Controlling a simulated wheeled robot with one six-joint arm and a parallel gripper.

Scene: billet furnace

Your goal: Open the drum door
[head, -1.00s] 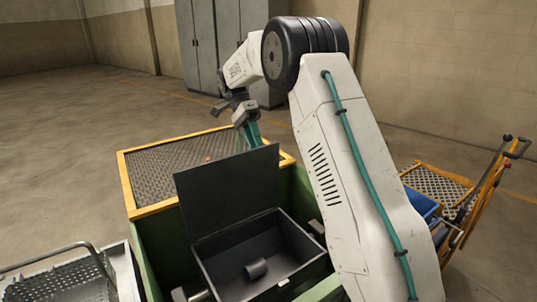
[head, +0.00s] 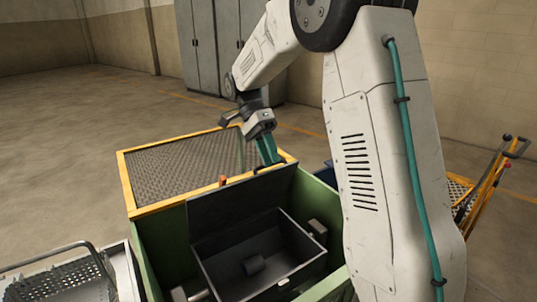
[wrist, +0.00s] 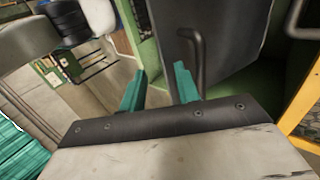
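The drum door (head: 235,195) is a dark flat lid, raised and leaning back behind the dark drum box (head: 215,268) in the head view. In the wrist view the door (wrist: 245,45) is a dark panel with a curved dark bar handle (wrist: 197,50). My gripper (head: 268,160) points down at the door's upper edge, towards its right end. In the wrist view my gripper (wrist: 160,70) has its teal fingers apart with nothing between them. The handle is just right of the right finger; I cannot tell whether they touch.
The green machine housing (head: 155,245) surrounds the box. A yellow-framed mesh guard (head: 165,207) stands behind it, with a small red knob (head: 222,181) near. A metal basket (head: 75,275) is at the left and a yellow trolley (head: 487,190) at the right. Open floor lies behind.

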